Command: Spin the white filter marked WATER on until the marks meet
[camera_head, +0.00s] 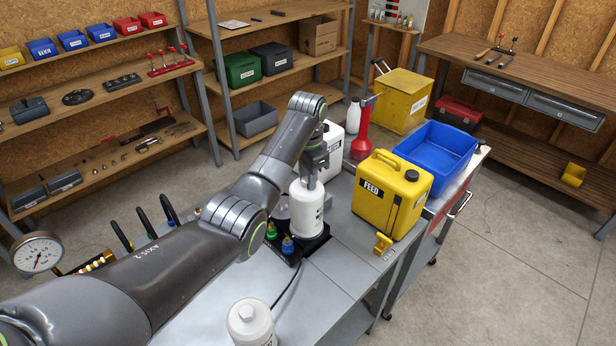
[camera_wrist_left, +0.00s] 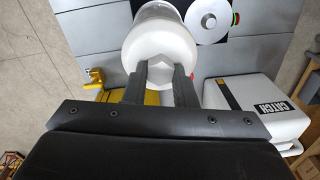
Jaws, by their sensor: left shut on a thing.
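A white filter (camera_head: 305,214) stands upright on a black base (camera_head: 316,243) on the grey bench. Its label is turned mostly away and I cannot read it or see any marks. My left gripper (camera_head: 312,184) reaches down from above and is shut on the filter's top. In the left wrist view the two dark fingers (camera_wrist_left: 166,84) sit on either side of a hex nub on the white filter (camera_wrist_left: 161,38). A second white filter (camera_head: 250,324) stands apart on the bench near the front. My right gripper is not in view.
A yellow FEED can (camera_head: 391,195) stands right of the base. A white CATCH container (camera_wrist_left: 261,110) shows in the left wrist view. A blue bin (camera_head: 437,150), red funnel (camera_head: 362,135) and yellow box (camera_head: 402,101) are behind. Bare bench (camera_head: 335,262) lies in front.

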